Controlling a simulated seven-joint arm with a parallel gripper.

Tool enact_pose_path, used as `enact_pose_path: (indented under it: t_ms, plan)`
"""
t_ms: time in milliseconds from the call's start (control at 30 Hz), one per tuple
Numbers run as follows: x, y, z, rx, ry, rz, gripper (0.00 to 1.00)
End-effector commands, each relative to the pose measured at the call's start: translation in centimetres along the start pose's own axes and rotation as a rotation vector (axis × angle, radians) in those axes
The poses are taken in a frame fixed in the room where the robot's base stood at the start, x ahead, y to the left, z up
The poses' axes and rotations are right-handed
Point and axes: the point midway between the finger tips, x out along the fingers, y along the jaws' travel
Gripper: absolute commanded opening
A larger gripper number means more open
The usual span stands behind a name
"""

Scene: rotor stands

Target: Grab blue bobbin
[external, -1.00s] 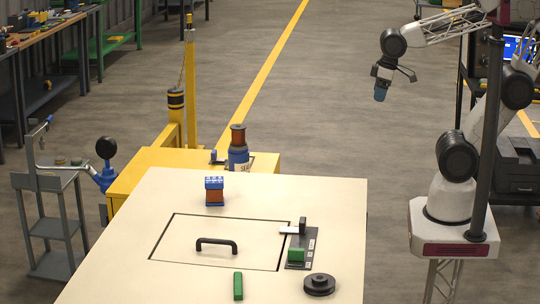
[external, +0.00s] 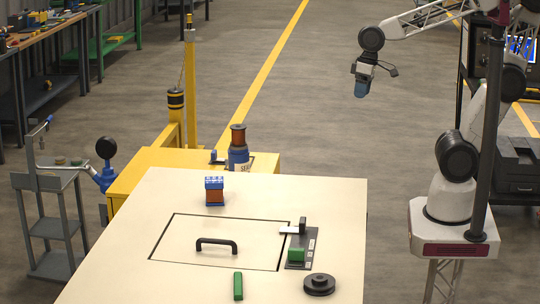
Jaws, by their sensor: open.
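A bobbin with a blue top and base and a copper-brown middle (external: 214,191) stands upright near the far left part of the cream tabletop. A second piece, a blue cylinder with a copper-coloured spool on top (external: 238,150), stands on the yellow unit behind the table. My gripper (external: 361,90) hangs in the air at the upper right, beyond the table, well apart from both. Its blue tip points down. The gap between its fingers is too small to make out, and I see nothing held in it.
The cream tabletop (external: 135,225) has a panel with a black handle (external: 217,244). A latch with a green block (external: 297,255), a green bar (external: 238,286) and a black round knob (external: 319,284) lie near the front right. A dark post (external: 487,130) stands before my arm.

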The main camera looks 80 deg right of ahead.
Motion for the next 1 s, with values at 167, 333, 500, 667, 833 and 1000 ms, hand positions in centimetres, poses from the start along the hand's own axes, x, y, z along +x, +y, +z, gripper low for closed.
enact_pose_path:
  t_ms: [167,333,500,667,833,1000]
  plan:
    - [0.6,-3.3,-3.4,0.095,-0.065,-0.074,0.85]
    - [1.4,-6.6,-6.5,0.19,-0.131,-0.14,0.85]
    - [2.4,-10.0,-9.5,0.284,-0.201,-0.201,0.85]
    - [3.6,-13.3,-12.2,0.373,-0.272,-0.252,0.85]
    - [5.2,-16.9,-15.1,0.468,-0.349,-0.302,0.85]
    - [7.0,-20.6,-17.8,0.563,-0.433,-0.346,0.85]
